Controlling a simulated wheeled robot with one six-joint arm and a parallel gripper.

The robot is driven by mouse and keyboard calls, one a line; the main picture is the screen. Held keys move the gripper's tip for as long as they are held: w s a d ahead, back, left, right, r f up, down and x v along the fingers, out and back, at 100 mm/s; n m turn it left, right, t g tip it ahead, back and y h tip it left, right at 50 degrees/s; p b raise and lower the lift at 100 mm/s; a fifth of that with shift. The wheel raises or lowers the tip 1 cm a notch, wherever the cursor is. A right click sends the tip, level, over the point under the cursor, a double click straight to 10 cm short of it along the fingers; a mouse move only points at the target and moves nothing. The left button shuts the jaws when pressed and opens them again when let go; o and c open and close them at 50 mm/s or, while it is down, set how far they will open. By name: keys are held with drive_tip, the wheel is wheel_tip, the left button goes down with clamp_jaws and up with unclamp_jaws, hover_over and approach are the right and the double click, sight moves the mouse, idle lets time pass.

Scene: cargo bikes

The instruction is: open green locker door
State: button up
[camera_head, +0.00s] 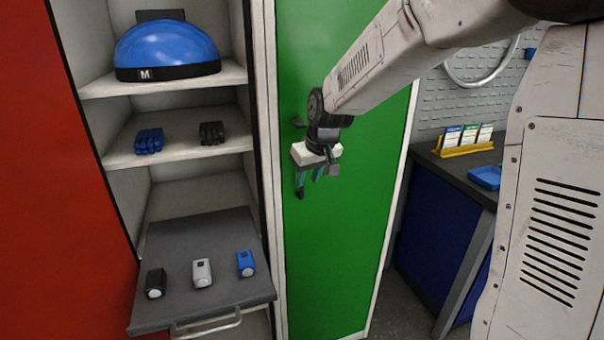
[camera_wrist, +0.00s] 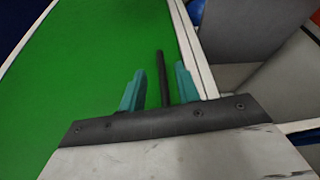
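The green locker door (camera_head: 350,230) looks shut in its white frame, and it fills much of the wrist view (camera_wrist: 90,70). A dark bar handle (camera_wrist: 161,78) stands near the door's frame-side edge in the wrist view. My gripper (camera_wrist: 158,88) is open, its two teal fingers on either side of the bar with a visible gap to each. In the head view my gripper (camera_head: 310,178) is in front of the door's left part and hides most of the handle. Whether the fingers reach fully around the bar I cannot tell.
Left of the door is an open locker with a blue helmet (camera_head: 168,48), gloves and a pulled-out grey tray (camera_head: 205,230) holding three small devices. A red panel (camera_head: 50,200) is at far left. A workbench (camera_head: 440,215) stands at right.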

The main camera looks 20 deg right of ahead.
drive_tip(key=w, duration=0.3)
drive_tip(key=shift+w+a+f, duration=0.2)
drive_tip(key=shift+a, duration=0.15)
drive_tip(key=shift+w+f, duration=0.1)
drive_tip(key=shift+f, duration=0.25)
drive_tip(key=shift+c, duration=0.2)
clamp_jaws()
